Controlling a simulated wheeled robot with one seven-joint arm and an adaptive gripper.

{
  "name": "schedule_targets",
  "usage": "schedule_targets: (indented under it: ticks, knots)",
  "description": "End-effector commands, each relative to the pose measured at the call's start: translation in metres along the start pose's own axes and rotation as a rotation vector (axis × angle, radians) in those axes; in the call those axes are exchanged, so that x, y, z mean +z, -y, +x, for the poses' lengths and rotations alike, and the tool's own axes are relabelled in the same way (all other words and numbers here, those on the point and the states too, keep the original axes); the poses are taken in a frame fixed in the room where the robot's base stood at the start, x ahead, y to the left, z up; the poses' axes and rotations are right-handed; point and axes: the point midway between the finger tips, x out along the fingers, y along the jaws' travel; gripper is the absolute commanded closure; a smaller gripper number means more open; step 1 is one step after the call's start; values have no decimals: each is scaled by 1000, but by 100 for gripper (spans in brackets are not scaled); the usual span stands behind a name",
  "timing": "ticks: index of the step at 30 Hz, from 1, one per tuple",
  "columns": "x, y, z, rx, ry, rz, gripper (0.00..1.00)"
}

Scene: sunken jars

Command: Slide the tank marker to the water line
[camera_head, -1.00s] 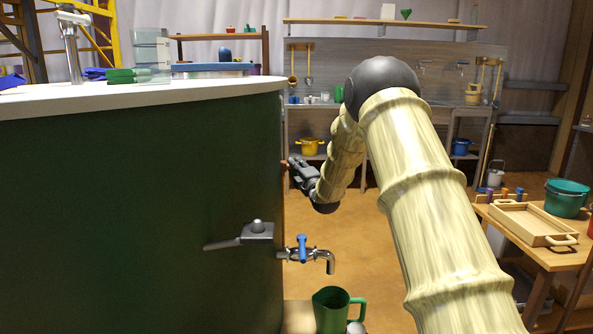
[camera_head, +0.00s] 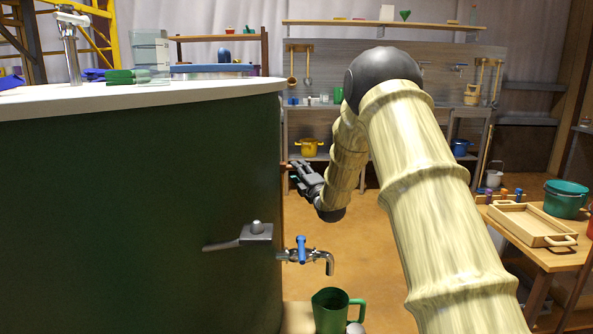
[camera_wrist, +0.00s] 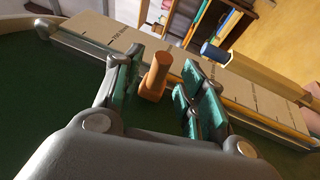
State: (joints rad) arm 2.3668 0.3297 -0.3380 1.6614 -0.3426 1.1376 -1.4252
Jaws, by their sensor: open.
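The tank (camera_head: 130,200) is a large dark green cylinder with a pale rim at the left of the head view. In the wrist view, an orange-brown peg-like marker (camera_wrist: 155,76) stands out from a pale scale strip (camera_wrist: 95,32) with printed marks. My gripper (camera_wrist: 163,66) is open, one teal-padded finger on each side of the marker, with gaps visible. In the head view my gripper (camera_head: 302,177) is beside the tank's right edge. The marker and the scale face cannot be made out there. I cannot tell where the water line is.
A lever (camera_head: 240,237) and a tap with a blue handle (camera_head: 302,248) stick out of the tank below my gripper. A green jug (camera_head: 332,310) stands under the tap. A table with a wooden tray (camera_head: 530,222) is at the right.

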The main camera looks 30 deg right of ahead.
Motion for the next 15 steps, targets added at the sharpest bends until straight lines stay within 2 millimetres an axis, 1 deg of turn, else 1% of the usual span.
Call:
schedule_targets:
  ticks: [1, 3, 9, 12, 15]
  knots:
    - [-1, 0, -10, -2, 0, 0, 59]
    - [0, 0, -24, -2, 0, 1, 59]
    - [0, 1, -57, -2, 0, 1, 59]
    - [0, 1, -69, -1, 0, 1, 59]
    - [0, 1, -77, -1, 0, 1, 59]
